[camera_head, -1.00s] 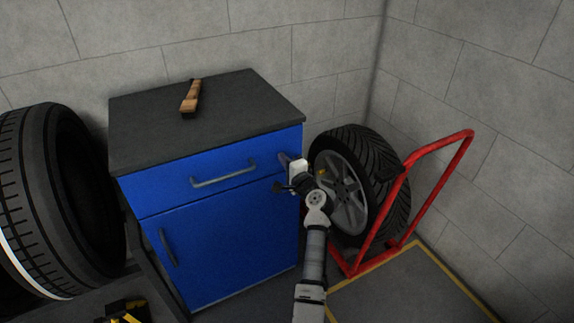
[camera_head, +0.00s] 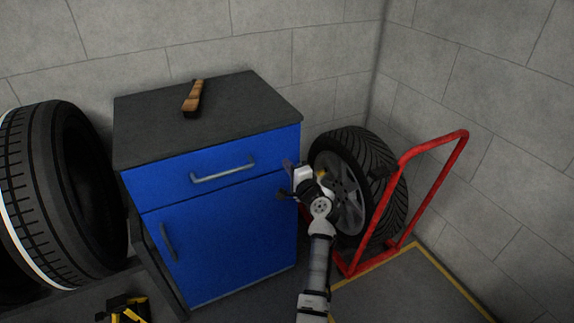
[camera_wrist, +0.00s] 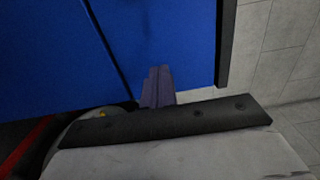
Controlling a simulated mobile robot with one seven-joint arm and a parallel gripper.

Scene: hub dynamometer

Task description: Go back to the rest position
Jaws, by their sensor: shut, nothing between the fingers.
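My gripper (camera_head: 287,165) is at the right front edge of the blue cabinet (camera_head: 225,230), in front of the wheel in the head view. In the wrist view its fingers (camera_wrist: 158,86) are together with nothing between them, and the blue cabinet front (camera_wrist: 165,40) shows behind them. I cannot tell whether the fingertips touch the cabinet. The drawer with its grey handle (camera_head: 223,170) and the door below it look shut.
A wooden-handled brush-like tool (camera_head: 193,99) lies on the dark cabinet top (camera_head: 245,100). A wheel (camera_head: 385,185) stands by a red tube frame (camera_head: 431,190) on the right. A large tyre (camera_head: 45,190) stands on the left. A black and yellow tool (camera_head: 128,310) lies at bottom left.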

